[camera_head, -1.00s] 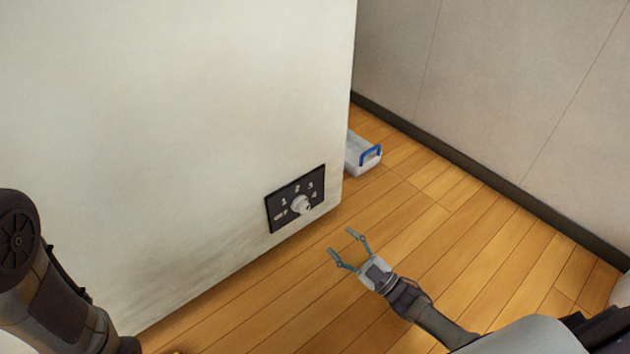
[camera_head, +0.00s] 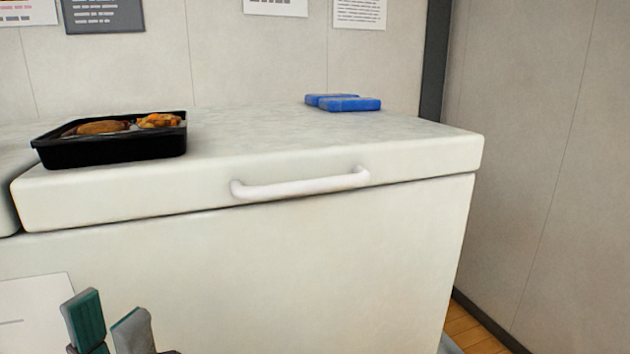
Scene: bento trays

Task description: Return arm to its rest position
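My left gripper (camera_head: 108,318) shows at the lower left of the head view, in front of the white chest freezer's front (camera_head: 330,265). Its two fingers, with teal pads, stand apart with nothing seen between them. The lower part of this gripper and its arm are cut off by the bottom edge. My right gripper and arm are not in view.
The freezer lid (camera_head: 420,155) is shut, with a white handle (camera_head: 300,187) on its front. A black bento tray (camera_head: 110,150) with food and blue blocks (camera_head: 345,104) lie on top. A wall (camera_head: 545,150) stands at the right.

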